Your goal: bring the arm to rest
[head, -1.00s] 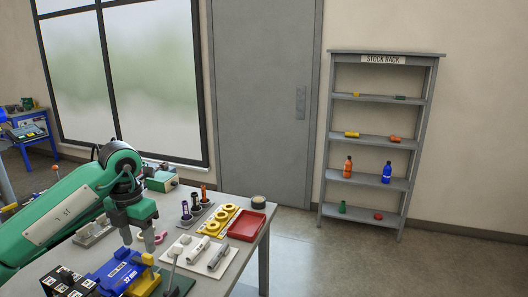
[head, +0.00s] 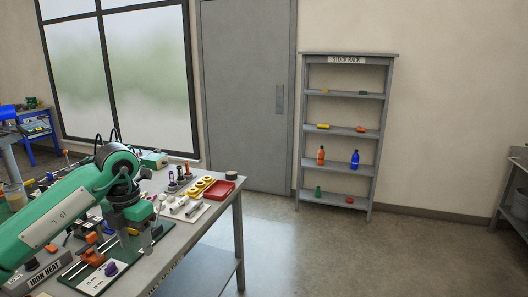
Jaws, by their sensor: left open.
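My left arm comes in from the left, green and white with a dark wrist. My left gripper (head: 142,238) points down, open, over the near part of the grey work table (head: 194,229). Its fingertips show against the items on the table, and nothing shows between them. My right gripper is not in view.
A red tray (head: 219,190), yellow rings (head: 203,185) and pale tools (head: 187,207) lie at the table's far right end. A box marked IRON HEAT (head: 45,268) sits near left. The stock rack (head: 344,130) stands by the wall. The floor (head: 330,245) at right is clear.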

